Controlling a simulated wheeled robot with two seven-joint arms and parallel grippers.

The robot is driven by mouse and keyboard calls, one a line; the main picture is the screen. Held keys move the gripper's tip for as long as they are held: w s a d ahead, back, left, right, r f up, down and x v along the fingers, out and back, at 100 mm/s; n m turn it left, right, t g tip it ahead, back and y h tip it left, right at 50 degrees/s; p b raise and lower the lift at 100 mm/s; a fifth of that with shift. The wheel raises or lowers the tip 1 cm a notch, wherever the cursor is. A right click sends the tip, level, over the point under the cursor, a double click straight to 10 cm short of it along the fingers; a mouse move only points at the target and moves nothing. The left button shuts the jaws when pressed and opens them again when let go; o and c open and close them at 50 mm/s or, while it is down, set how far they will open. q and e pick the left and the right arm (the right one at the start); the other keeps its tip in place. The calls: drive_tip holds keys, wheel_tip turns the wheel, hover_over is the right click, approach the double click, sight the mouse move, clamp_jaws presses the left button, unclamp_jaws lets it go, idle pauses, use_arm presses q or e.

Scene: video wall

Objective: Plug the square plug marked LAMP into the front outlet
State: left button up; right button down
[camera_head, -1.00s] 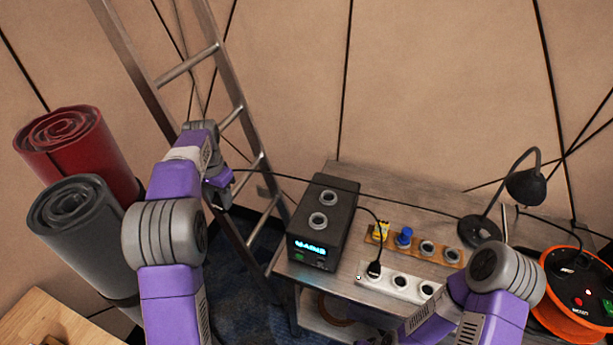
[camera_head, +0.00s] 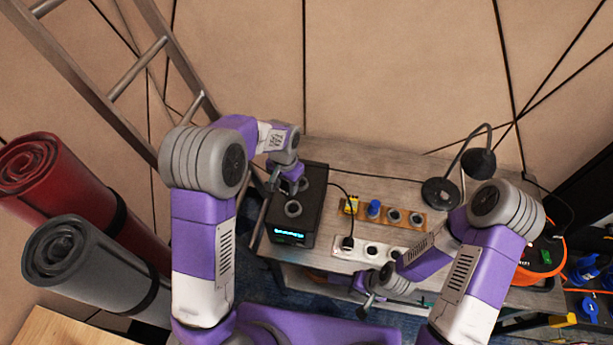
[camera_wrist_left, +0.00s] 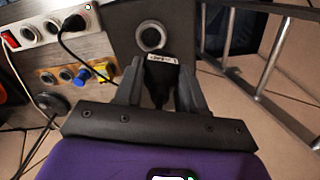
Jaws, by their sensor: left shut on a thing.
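My left gripper (camera_head: 292,187) is above the back part of the black box (camera_head: 283,228). In the left wrist view, its fingers (camera_wrist_left: 160,88) are shut on a dark plug (camera_wrist_left: 160,75) with a small white label, too small to read surely. The front outlet (camera_head: 293,208) is a pale ring on the box's top. It shows open and empty in the left wrist view (camera_wrist_left: 152,36), just beyond the plug and apart from it. The back outlet is hidden by the gripper and plug. My right gripper (camera_head: 364,296) hangs low before the table's front edge; its jaw opening is unclear.
A white strip (camera_head: 381,252) holds a black plug with a cable. A wooden strip (camera_head: 408,219) behind it bears a yellow and a blue plug. A desk lamp (camera_head: 440,192) and an orange reel (camera_head: 541,262) stand right. A ladder (camera_head: 135,70) and rolled mats stand left.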

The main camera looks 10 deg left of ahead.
use_arm(q)
drive_tip(key=shift+s+d+f, duration=0.15)
drive_tip(key=shift+s+d, duration=0.2)
drive_tip(key=shift+d, duration=0.35)
drive_tip(key=shift+w+f+b, duration=0.1)
drive_tip(key=shift+f+b, duration=2.15)
drive_tip(key=shift+f, duration=0.8)
drive_tip(key=shift+f+b, duration=0.85)
drive_tip(key=shift+f, duration=0.2)
drive_tip(key=o, duration=1.3)
drive_tip(key=shift+c, duration=0.2)
drive_tip(key=shift+o, duration=0.3)
drive_tip(key=o, duration=0.3)
drive_tip(key=shift+o, duration=0.2)
drive_tip(key=shift+r, duration=0.15)
